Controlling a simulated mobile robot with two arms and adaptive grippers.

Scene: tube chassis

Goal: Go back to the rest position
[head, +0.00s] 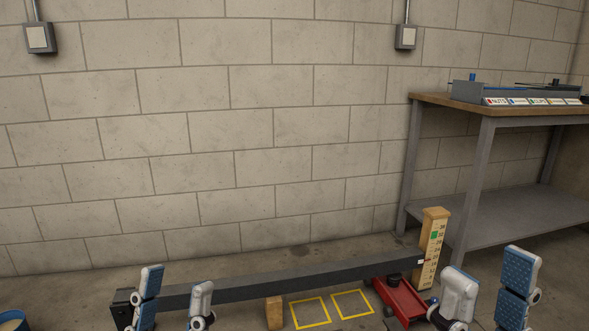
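My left gripper (176,275) is at the bottom left of the head view, its two fingers pointing up and spread apart with nothing between them. My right gripper (488,264) is at the bottom right, also with its fingers up, apart and empty. Blue pads show on some of the fingers. Both grippers appear in front of a long dark tube (290,279), and I see no contact with it. The palms and wrists are cut off by the lower edge.
The tube's right end is at a red jack (400,298) beside a wooden height gauge (431,248). A wooden block (274,313) stands by the tube, near yellow floor squares (310,313). A workbench (500,113) with labelled bins (517,92) is right. A blue bucket (14,321) is lower left.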

